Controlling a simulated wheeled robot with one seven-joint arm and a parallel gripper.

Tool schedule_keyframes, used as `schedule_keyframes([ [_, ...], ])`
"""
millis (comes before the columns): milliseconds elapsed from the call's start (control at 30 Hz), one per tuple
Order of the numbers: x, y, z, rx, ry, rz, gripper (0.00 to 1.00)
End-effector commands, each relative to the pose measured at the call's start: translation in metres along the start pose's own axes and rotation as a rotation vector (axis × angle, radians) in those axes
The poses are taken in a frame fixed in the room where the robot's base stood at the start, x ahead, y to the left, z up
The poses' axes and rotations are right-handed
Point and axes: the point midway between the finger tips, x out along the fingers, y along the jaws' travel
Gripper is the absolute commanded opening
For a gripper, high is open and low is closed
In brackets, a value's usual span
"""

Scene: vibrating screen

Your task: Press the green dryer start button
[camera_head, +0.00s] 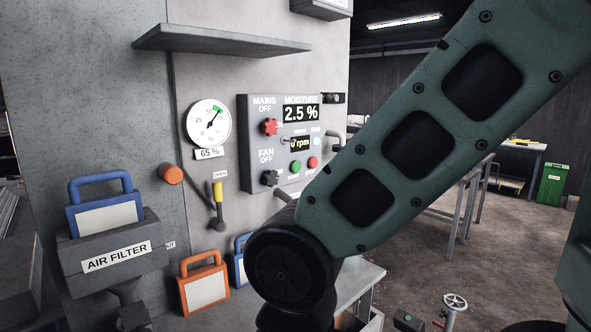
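The green button (295,167) sits low on the grey control panel (246,150), just left of a round red button (312,162). I cannot read a dryer label by it. It is uncovered in the head view. My arm crosses the right half of the picture, and its dark elbow joint hangs below and in front of the panel. My gripper cannot be made out; the arm's far end is hidden behind the joint or out of frame.
The panel has a red mains knob (269,127), a black fan knob (270,178) and displays reading 2.5 % and 0 rpm. Left are a gauge (209,124), a yellow-tipped lever (217,205) and an air filter box (112,250). A shelf (220,42) juts out above.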

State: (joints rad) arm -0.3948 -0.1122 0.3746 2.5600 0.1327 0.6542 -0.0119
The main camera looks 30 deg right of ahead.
Motion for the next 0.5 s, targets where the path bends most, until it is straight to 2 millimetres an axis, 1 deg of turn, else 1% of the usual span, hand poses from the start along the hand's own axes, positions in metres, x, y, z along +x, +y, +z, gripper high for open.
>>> schedule_keyframes([
  [33, 0.0, 0.0, 0.0, 0.0, 0.0, 0.0, 0.45],
  [67, 0.0, 0.0, 0.0, 0.0, 0.0, 0.0, 0.37],
  [100, 0.0, 0.0, 0.0, 0.0, 0.0, 0.0, 0.26],
  [200, 0.0, 0.0, 0.0, 0.0, 0.0, 0.0, 0.0],
  [500, 0.0, 0.0, 0.0, 0.0, 0.0, 0.0, 0.0],
])
